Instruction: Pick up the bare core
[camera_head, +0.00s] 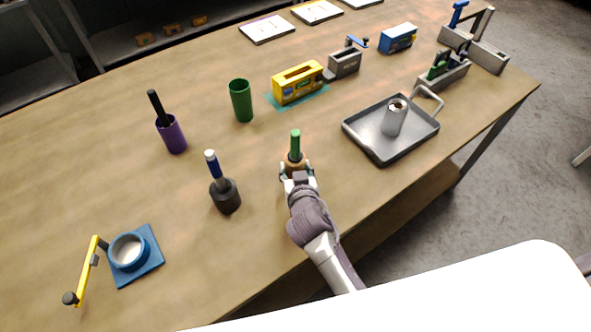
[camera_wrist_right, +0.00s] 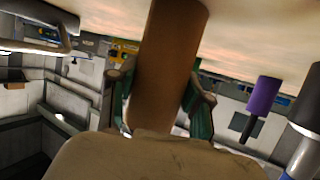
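In the right wrist view a plain brown cylinder (camera_wrist_right: 170,65) fills the space between the greenish fingers (camera_wrist_right: 162,108). It looks like a bare core. I cannot tell whether the fingers press on it. A silver roll (camera_head: 393,120) with a brownish centre stands in the grey tray (camera_head: 364,143) to the right. My left gripper is out of view.
A blue-handled tool in a dark holder (camera_head: 226,197) stands left of my right gripper. Behind are a green cup (camera_head: 241,104), a purple cup (camera_head: 173,138) and a yellow box (camera_head: 298,88). A blue ring holder (camera_head: 149,272) lies front left. Bare table lies between these.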

